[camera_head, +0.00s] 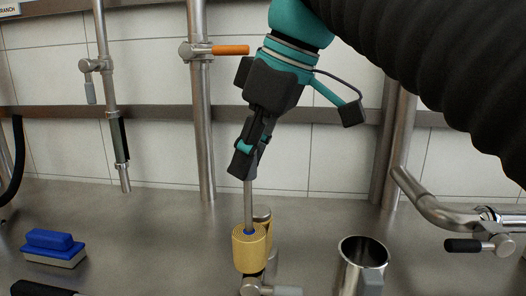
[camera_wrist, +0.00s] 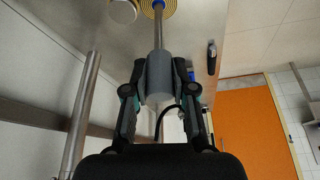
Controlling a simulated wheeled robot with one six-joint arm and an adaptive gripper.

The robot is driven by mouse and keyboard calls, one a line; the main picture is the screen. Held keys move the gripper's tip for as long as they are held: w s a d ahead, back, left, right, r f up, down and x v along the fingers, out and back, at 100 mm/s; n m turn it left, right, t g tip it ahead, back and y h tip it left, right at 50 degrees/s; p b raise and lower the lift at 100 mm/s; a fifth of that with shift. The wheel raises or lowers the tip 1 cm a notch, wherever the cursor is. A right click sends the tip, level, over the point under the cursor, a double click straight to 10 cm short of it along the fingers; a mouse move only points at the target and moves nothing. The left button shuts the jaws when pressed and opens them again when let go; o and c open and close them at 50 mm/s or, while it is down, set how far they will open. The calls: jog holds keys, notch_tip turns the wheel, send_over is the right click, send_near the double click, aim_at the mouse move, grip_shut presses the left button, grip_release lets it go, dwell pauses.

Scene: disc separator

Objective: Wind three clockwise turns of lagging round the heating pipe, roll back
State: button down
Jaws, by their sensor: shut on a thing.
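My gripper (camera_head: 243,172) points down and is shut on a grey cylindrical handle (camera_wrist: 160,78). A thin steel rod (camera_head: 248,205) runs from the handle down to a yellow spiral roll of lagging (camera_head: 246,252) with a blue core. The roll's top also shows at the upper edge of the wrist view (camera_wrist: 174,8). A short upright pipe with a round metal cap (camera_head: 262,213) stands right behind the roll, and some yellow shows below its cap. The roll hides most of this pipe. I cannot tell whether roll and pipe touch, or how much lagging is round the pipe.
A steel cup (camera_head: 362,252) stands at the right. A blue brush (camera_head: 50,244) lies at the left. A valve (camera_head: 252,287) sits below the roll. A tall pipe with an orange lever (camera_head: 230,50) rises behind, and a bent pipe (camera_head: 425,204) is at the right.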

jog(key=shift+w+a, duration=0.3)
jog(key=shift+a, duration=0.65)
jog(key=shift+w+a, duration=0.1)
jog(key=shift+w+a, duration=0.45)
jog(key=shift+w, duration=0.2)
jog(key=shift+w+a, duration=0.45)
jog(key=shift+w, duration=0.3)
jog(key=w, duration=0.3)
jog(key=shift+a, duration=0.1)
